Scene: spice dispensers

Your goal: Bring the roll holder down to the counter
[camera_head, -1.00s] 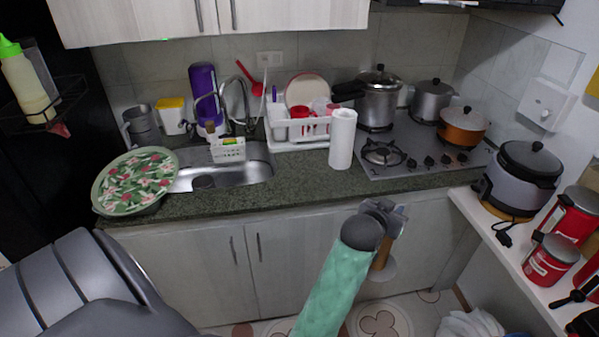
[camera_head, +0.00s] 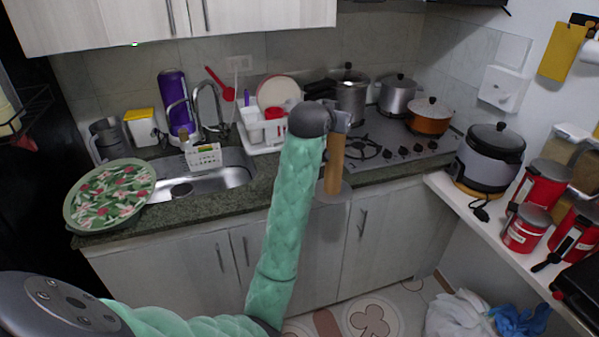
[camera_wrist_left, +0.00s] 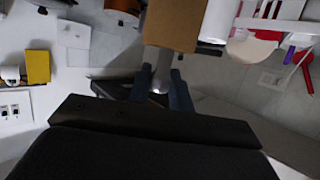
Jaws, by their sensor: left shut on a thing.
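In the left wrist view my left gripper (camera_wrist_left: 160,90) is shut on the metal post at the top of the holder, and the brown tube (camera_wrist_left: 172,25) lies beyond the fingers. In the head view the holder overlaps the counter's front edge and the cabinet doors. The base appears clear of any surface. The counter (camera_head: 225,203) is dark green granite. My right gripper is not in view.
A white paper roll (camera_wrist_left: 217,18) shows beside the tube in the left wrist view; my arm hides it in the head view. The dish rack (camera_head: 262,130) and the stove (camera_head: 385,140) with pots stand behind. A floral tray (camera_head: 110,192) overhangs the counter's left end.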

